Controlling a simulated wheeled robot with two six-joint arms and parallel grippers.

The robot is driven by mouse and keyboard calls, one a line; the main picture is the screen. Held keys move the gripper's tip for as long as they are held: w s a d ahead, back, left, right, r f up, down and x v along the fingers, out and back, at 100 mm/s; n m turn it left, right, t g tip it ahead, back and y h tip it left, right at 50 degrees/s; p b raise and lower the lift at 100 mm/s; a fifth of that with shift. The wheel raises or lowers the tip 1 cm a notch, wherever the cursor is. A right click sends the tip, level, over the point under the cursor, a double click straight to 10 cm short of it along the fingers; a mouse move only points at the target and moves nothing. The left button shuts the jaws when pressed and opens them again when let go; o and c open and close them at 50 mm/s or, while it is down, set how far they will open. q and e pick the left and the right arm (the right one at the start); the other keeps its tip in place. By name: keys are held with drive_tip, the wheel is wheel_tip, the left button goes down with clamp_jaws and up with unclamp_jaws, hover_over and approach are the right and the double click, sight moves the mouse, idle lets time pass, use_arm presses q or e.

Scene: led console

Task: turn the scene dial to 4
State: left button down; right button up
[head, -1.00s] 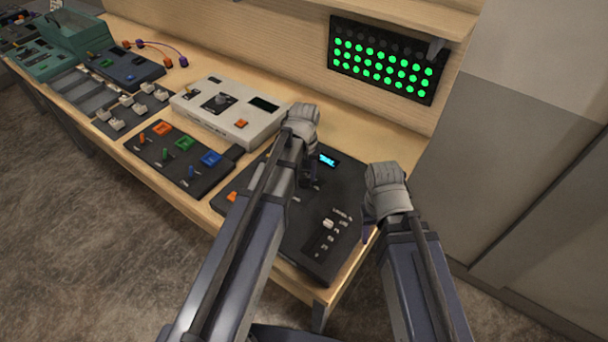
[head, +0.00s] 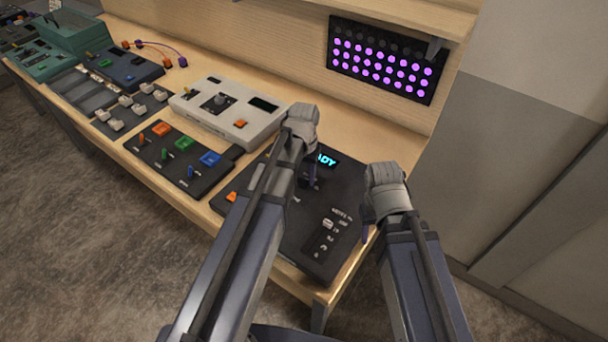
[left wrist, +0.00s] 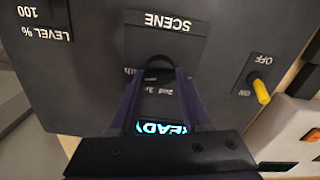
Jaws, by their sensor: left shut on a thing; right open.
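The black console (head: 290,245) lies on the bench under my left arm. In the left wrist view the dark round scene dial (left wrist: 160,70) sits below the word SCENE, which appears upside down. My left gripper (left wrist: 158,77) is shut on the scene dial, with a finger on each side. The fingers hide parts of the position labels, and I cannot read the dial's setting. In the head view my left gripper (head: 312,178) is over the console and the dial is hidden. My right gripper (head: 366,236) is open and empty by the console's right edge.
The console's lit display (left wrist: 162,128) reads READY. A yellow ON/OFF toggle (left wrist: 262,91) and a level slider (head: 328,224) are nearby. A wall panel (head: 382,68) shows purple lights. A white device (head: 215,115) and a coloured switch box (head: 180,160) stand to the left.

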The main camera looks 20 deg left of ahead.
sight(304, 178)
idle(0.3)
use_arm(q)
drive_tip(key=shift+c, duration=1.8)
unclamp_jaws()
drive_tip(key=shift+r, duration=0.15)
wheel_tip(304, 178, up, 8)
drive_tip(key=p, duration=0.8)
drive_tip(key=shift+f, duration=0.2)
drive_tip(key=shift+f, duration=0.1)
drive_tip(key=s+d+f+m+b, duration=0.1)
drive_tip(key=s+d+f+b, duration=0.1)
drive_tip(key=s+d, duration=0.1)
drive_tip(key=s+d+f+b, duration=0.2)
drive_tip(key=s+d, duration=0.1)
drive_tip(key=s, duration=0.3)
drive_tip(key=s+d+f+m+y+b, duration=0.1)
drive_tip(key=s+d+f+b, duration=0.1)
drive_tip(key=s+d, duration=0.2)
drive_tip(key=shift+s+d+m, duration=0.1)
drive_tip(key=shift+s+m, duration=0.2)
drive_tip(key=shift+s, duration=0.45)
drive_tip(key=shift+d+r, duration=0.1)
